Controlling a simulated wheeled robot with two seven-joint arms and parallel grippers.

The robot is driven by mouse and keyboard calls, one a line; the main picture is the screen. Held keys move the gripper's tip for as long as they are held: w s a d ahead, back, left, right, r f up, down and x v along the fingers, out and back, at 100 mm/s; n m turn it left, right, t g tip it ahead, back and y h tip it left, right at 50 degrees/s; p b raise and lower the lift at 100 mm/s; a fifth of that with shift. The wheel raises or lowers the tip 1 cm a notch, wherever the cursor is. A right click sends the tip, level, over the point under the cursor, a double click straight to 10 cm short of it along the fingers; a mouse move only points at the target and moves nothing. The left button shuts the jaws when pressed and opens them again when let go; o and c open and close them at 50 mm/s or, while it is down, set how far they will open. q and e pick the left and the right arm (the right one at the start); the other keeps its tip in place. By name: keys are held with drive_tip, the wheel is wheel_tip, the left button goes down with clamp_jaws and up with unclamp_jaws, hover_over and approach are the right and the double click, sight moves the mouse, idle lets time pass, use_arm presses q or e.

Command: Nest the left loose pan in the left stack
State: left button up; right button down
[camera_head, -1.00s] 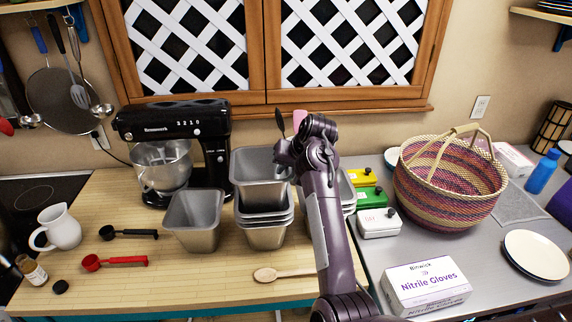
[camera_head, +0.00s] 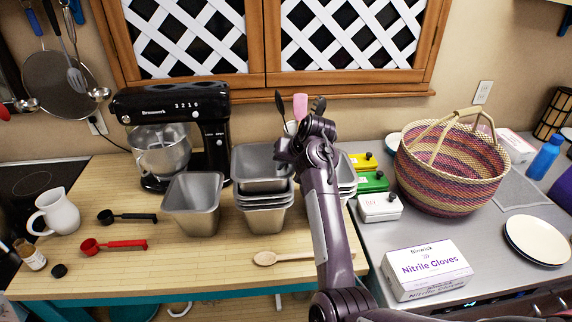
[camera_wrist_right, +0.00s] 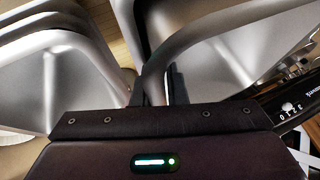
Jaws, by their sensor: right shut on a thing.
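My right gripper (camera_head: 288,152) is shut on the right rim of a grey metal pan (camera_head: 258,170). The pan is upright, with its lower part inside the left stack (camera_head: 265,219) of similar pans; its rim stands well above theirs. I cannot tell whether it touches them. In the right wrist view the fingers (camera_wrist_right: 158,88) straddle the rim of the held pan (camera_wrist_right: 215,65). Another grey pan (camera_head: 193,208) stands on the wooden counter to the left of the stack. More pans (camera_head: 346,178) show behind my right arm, partly hidden. My left gripper is not in view.
A black stand mixer (camera_head: 175,105) stands behind the pans. A wooden spoon (camera_head: 285,257) lies in front of the stack. A white jug (camera_head: 58,213) and measuring cups (camera_head: 112,246) are at the left. A glove box (camera_head: 427,270) and basket (camera_head: 450,170) are at the right.

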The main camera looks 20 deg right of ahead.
drive_tip(key=shift+s+a+f+p, duration=0.1)
drive_tip(key=shift+f+p, duration=0.15)
drive_tip(key=shift+p, duration=0.1)
idle(0.4)
drive_tip(key=c, duration=1.4)
unclamp_jaws()
drive_tip(key=shift+a+f, duration=0.1)
drive_tip(key=shift+o, duration=0.2)
drive_tip(key=shift+s+r+p, duration=0.2)
drive_tip(key=shift+r+p, duration=0.1)
drive_tip(key=shift+p, duration=0.1)
drive_tip(key=p+v, duration=0.3)
drive_tip(key=shift+w+d+r, duration=0.2)
drive_tip(key=shift+d+r, duration=0.05)
drive_tip(key=shift+r, duration=0.1)
drive_tip(key=v, duration=0.4)
drive_tip(key=shift+s+a+r, duration=0.1)
drive_tip(key=shift+a, duration=0.1)
